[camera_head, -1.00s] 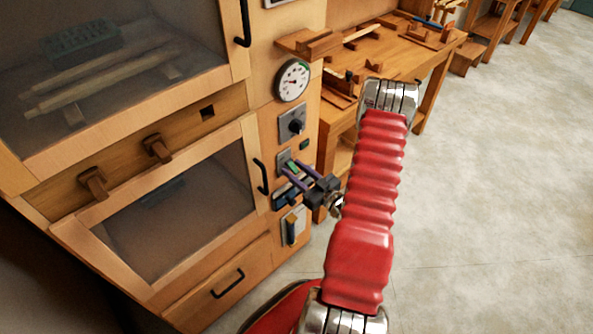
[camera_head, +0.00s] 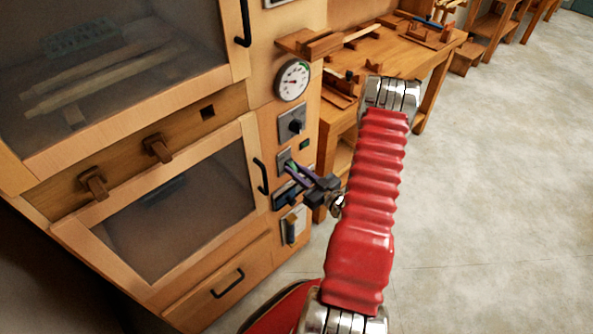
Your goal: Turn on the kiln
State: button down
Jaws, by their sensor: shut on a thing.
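The kiln (camera_head: 245,100) is a wooden cabinet with glazed doors, filling the left of the view. The fingers and gripper body hide part of the lever and of the blue-dark switch plate (camera_head: 280,199) beneath.
A lower plate with an upright handle (camera_head: 291,230) sits under the gripper. Black door handles (camera_head: 261,176) stand out just left of the switches. A wooden workbench (camera_head: 395,65) with wood pieces is behind my arm. The floor on the right is clear.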

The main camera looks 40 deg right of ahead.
aim_at(292, 164)
jog(key=shift+r+g, duration=0.15)
jog(key=shift+g, duration=0.15)
jog(key=shift+r+g, duration=0.5)
jog(key=shift+g, duration=0.75)
jog(key=shift+r+g, duration=0.45)
jog(key=shift+g, duration=0.8)
jog(key=shift+w+r+g, duration=0.1)
jog(key=shift+r+g, duration=0.2)
jog(key=shift+g, duration=0.7)
jog(key=shift+w+r+g, duration=0.1)
jog(key=shift+r+g, duration=0.2)
jog(key=shift+g, duration=0.7)
jog(key=shift+w+r+g, duration=0.1)
jog(key=shift+r+g, duration=0.1)
jog(key=shift+g, duration=0.6)
jog(key=c, duration=1.6)
grip_release()
jog(key=shift+c, duration=0.2)
jog(key=v, duration=1.3)
jog(key=shift+s+a+r, duration=0.2)
jog(key=shift+s+r, duration=0.05)
jog(key=shift+s, duration=0.05)
